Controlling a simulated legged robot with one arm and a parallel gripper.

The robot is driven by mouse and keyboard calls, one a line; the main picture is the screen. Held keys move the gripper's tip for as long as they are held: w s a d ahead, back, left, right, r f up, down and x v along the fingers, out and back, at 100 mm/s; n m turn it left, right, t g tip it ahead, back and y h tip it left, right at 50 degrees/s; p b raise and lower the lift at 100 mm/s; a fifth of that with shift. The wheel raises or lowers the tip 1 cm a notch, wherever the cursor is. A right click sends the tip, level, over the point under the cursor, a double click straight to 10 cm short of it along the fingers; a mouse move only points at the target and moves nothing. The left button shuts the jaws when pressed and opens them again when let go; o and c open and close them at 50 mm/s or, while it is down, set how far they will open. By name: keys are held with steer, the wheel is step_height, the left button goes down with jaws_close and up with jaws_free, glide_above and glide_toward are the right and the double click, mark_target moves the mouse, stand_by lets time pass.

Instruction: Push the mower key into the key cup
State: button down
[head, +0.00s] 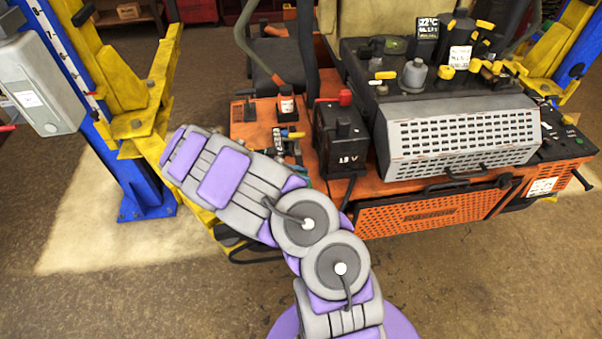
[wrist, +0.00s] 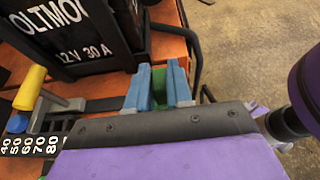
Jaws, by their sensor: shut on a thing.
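In the wrist view, the two blue fingers of my gripper (wrist: 160,88) are shut on a green piece (wrist: 163,90). It is mostly hidden between the fingers, so I cannot tell its full shape or whether it is the mower key. The fingers are over the orange mower deck, close to the front of a black box. I cannot make out the key cup in either view. In the head view, my arm hides my gripper and part of the deck's left side.
The black 12 V box (head: 340,140) stands beside the fingers, also in the wrist view (wrist: 80,40). A yellow-handled lever (wrist: 30,88) and a numbered scale (wrist: 35,146) are at left. A grey perforated cover (head: 455,140) is at right. A yellow-blue lift post (head: 130,130) stands at left.

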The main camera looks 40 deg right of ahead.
steer(key=shift+a, duration=0.1)
steer(key=shift+d+f, duration=0.3)
steer(key=shift+d, duration=0.15)
steer(key=c, duration=1.3)
jaws_free()
steer(key=shift+d, duration=0.15)
steer(key=o, duration=0.4)
steer(key=shift+a, duration=0.35)
steer(key=shift+c, duration=0.2)
steer(key=v, duration=1.7)
steer(key=shift+w+a, duration=0.2)
steer(key=shift+r, duration=0.1)
